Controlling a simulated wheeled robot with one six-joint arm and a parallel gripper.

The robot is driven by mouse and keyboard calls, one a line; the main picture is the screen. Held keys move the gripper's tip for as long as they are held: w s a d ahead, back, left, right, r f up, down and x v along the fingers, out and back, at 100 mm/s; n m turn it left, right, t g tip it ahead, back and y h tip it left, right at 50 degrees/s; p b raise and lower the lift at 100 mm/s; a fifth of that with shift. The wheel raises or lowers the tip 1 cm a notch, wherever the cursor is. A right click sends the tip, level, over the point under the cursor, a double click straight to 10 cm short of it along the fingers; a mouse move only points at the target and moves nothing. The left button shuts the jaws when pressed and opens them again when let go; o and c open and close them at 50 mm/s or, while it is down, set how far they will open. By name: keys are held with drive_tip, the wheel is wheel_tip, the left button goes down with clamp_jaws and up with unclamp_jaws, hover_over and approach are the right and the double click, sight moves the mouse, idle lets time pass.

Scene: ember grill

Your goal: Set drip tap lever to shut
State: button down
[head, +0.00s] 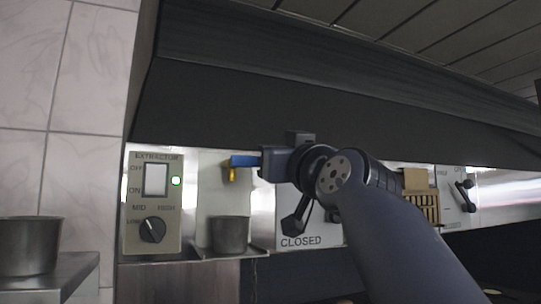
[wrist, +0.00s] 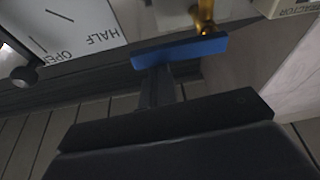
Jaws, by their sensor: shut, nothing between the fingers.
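The drip tap is a small brass tap (head: 232,174) with a blue lever (head: 243,160) on top. The lever points sideways to the right in the head view, toward my gripper. My gripper (head: 266,163) is shut and empty, its tips close to the lever's free end. In the wrist view the blue lever (wrist: 182,51) lies across the tips of my gripper (wrist: 158,80), with the brass tap (wrist: 205,14) behind it. I cannot tell whether the fingers touch the lever.
A metal cup (head: 229,234) stands on a small shelf below the tap. The extractor panel (head: 153,200) is to the left. A damper plate marked CLOSED (head: 300,241) is partly behind my arm. A dark hood (head: 220,110) overhangs everything. Another pot (head: 30,246) stands at far left.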

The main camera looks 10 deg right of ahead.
drive_tip(key=shift+d, duration=0.15)
wheel_tip(320, 180, up, 4)
drive_tip(key=p, duration=0.4)
drive_tip(key=b+v, duration=0.5)
drive_tip(key=v, duration=0.5)
drive_tip(key=shift+a, duration=0.25)
drive_tip(key=w+a+p, duration=0.1)
drive_tip(key=w+a, duration=0.1)
drive_tip(key=w, duration=0.7)
drive_tip(key=shift+a+f, duration=0.25)
drive_tip(key=shift+f, duration=0.1)
